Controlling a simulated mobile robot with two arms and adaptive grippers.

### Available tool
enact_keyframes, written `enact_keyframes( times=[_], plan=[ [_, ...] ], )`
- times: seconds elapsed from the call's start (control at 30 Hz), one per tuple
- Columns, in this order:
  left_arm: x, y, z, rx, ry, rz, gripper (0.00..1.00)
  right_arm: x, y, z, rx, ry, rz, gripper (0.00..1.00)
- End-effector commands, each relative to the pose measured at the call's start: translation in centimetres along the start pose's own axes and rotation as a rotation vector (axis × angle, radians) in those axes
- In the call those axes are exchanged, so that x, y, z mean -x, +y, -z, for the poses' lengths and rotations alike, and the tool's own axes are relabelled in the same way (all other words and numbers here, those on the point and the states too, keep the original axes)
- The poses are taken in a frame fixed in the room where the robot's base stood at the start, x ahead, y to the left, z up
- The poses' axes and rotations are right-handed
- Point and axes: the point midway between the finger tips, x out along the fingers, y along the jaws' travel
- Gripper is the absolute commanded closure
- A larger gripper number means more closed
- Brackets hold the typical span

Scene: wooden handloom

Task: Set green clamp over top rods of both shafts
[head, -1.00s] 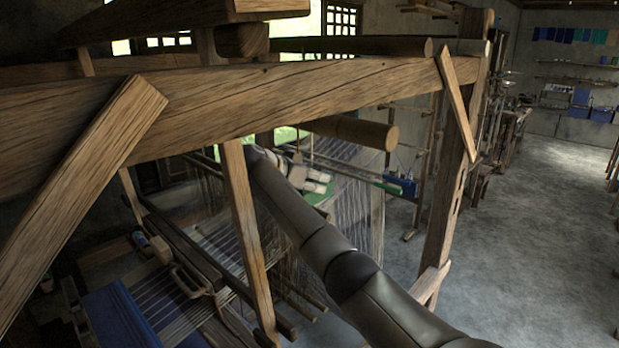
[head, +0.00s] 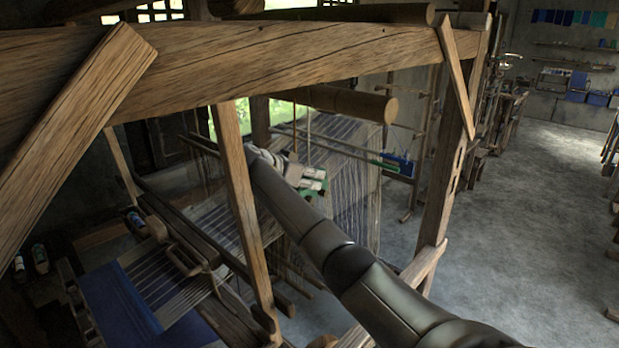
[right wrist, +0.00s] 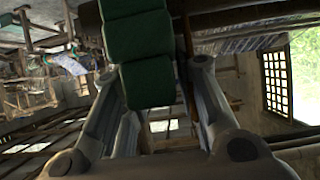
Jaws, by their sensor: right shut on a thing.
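The green clamp (right wrist: 148,70) fills the upper middle of the right wrist view as thick dark green blocks between my fingers. In the head view only a small green part of it (head: 313,184) shows at the gripper. My right gripper (head: 298,172) is shut on the clamp, inside the loom near the hanging threads. In the head view, thin shaft rods (head: 345,151) run behind and right of the gripper. I cannot tell whether the clamp touches them. My left gripper is not in view.
A heavy wooden beam (head: 260,58) crosses above my right arm, with an upright post (head: 240,210) left of it and a frame post (head: 446,180) to the right. Warp threads (head: 350,200) hang close behind the gripper. Open floor (head: 540,220) lies right.

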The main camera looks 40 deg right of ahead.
Motion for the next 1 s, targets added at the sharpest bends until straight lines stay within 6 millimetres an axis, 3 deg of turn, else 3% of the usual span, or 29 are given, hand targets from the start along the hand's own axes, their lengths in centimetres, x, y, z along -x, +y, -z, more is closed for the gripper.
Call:
enact_keyframes(
  times=[0.17,0.2,0.37,0.73,1.0],
  plan=[
    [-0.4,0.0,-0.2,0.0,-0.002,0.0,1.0,-0.2,0.0,-0.4,0.0,0.0,0.001,0.97],
    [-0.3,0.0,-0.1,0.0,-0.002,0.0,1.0,-0.1,0.0,-0.3,0.0,0.0,0.001,0.67],
    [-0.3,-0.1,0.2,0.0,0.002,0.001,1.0,-0.1,0.0,-0.3,0.0,0.0,0.0,0.47],
    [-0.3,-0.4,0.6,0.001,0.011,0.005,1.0,0.1,0.0,0.1,-0.001,0.0,0.001,0.47],
    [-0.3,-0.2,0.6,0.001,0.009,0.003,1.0,2.2,-0.1,4.1,-0.004,-0.001,0.002,0.47]
  ],
)
